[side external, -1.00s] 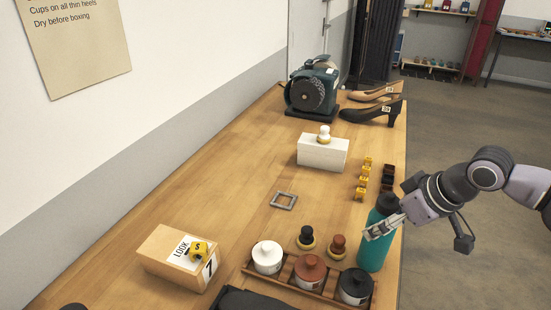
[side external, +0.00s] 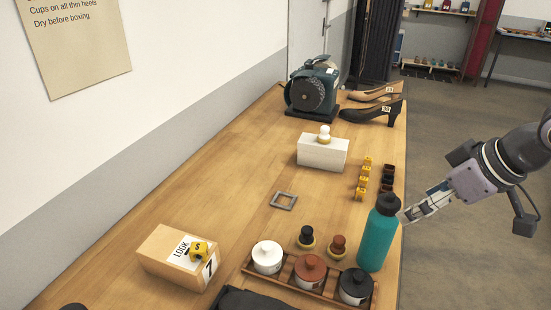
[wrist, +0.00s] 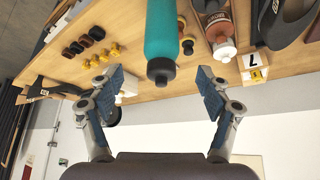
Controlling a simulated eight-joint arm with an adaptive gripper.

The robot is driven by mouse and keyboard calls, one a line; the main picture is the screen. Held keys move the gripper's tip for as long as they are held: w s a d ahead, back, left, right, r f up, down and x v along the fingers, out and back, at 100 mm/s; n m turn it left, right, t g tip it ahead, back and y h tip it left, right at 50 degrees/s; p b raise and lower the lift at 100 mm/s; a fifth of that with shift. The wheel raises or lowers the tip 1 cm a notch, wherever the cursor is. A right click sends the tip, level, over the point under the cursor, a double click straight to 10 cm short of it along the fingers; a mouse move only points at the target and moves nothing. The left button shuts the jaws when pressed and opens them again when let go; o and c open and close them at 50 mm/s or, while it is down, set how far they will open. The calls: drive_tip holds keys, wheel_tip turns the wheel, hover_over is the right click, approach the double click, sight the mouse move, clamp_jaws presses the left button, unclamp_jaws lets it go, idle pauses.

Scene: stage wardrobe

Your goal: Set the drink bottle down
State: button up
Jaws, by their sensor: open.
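The drink bottle (side external: 377,238) is teal with a dark cap and stands upright on the wooden table (side external: 235,160), near its right edge and beside the rack of polish jars. My gripper (side external: 408,216) is to the right of the bottle, near its upper part, and is empty. In the wrist view, the bottle (wrist: 160,35) lies ahead of the two spread fingers of my gripper (wrist: 162,92), with a gap on both sides. The bottle's cap points toward the wrist camera.
A wooden rack (side external: 318,293) with white, brown and black jars is left of the bottle. Two small brushes (side external: 337,246) stand behind the rack. Yellow and dark small blocks (side external: 362,182) line the table behind the bottle. Floor is free to the right.

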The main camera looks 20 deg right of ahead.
drive_tip(key=w+d+f+m+t+h, duration=0.1)
drive_tip(key=d+f+m, duration=0.1)
drive_tip(key=d+f, duration=0.5)
drive_tip(key=shift+w+d+f, duration=0.2)
drive_tip(key=shift+d+f, duration=0.15)
drive_tip(key=shift+d, duration=0.7)
